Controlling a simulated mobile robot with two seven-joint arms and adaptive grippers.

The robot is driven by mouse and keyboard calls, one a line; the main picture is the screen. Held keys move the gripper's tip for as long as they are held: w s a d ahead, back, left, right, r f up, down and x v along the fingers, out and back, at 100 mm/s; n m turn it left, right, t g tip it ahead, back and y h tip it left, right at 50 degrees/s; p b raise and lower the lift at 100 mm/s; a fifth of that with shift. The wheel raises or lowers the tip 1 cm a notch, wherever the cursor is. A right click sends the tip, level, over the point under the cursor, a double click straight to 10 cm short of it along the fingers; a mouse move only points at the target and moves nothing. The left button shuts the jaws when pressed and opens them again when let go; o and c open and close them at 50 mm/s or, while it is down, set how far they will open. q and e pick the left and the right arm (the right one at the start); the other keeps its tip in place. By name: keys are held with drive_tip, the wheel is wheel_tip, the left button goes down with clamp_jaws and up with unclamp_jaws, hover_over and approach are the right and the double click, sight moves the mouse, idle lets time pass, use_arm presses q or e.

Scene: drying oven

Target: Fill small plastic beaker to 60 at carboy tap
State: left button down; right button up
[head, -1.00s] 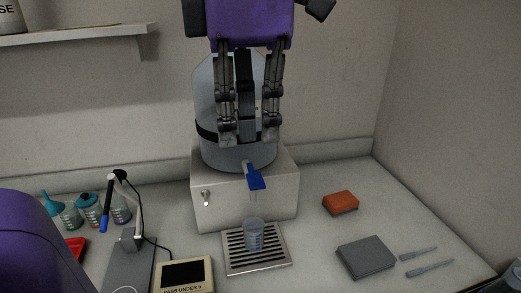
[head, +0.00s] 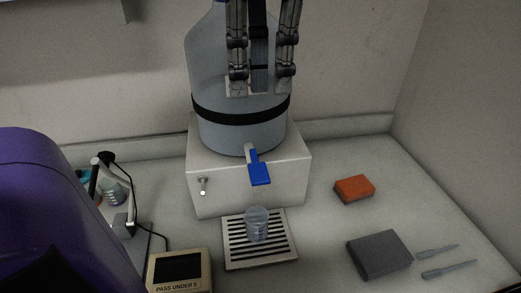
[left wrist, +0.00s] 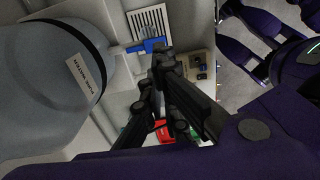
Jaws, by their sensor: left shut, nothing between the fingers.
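The small clear plastic beaker (head: 256,226) stands upright on the slotted drip tray (head: 232,262), below the carboy's tap. Its contents and markings are too small to read. The carboy (head: 215,125), grey with a black band, stands on a white block. Its tap has a blue lever (head: 259,173) pointing forward and down; the lever also shows in the left wrist view (left wrist: 146,45). My left gripper (head: 262,87) is in front of the carboy's upper part, above the tap and beaker, shut with nothing held. Its fingers fill the middle of the left wrist view (left wrist: 161,62). My right gripper is not in view.
An orange sponge (head: 354,188), a grey block (head: 379,254) and two pipettes (head: 446,260) lie on the right. A small display box (head: 180,270) sits left of the tray, with a lamp-like stand (head: 119,222) beyond. Counter between tray and sponge is clear.

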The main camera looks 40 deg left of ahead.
use_arm(q)
approach(260, 175)
wheel_tip(260, 175, down, 5)
drive_tip(key=shift+s+f, duration=0.1)
drive_tip(key=shift+f, duration=0.7)
drive_tip(key=shift+d+f, duration=0.1)
drive_tip(key=shift+f, duration=0.05)
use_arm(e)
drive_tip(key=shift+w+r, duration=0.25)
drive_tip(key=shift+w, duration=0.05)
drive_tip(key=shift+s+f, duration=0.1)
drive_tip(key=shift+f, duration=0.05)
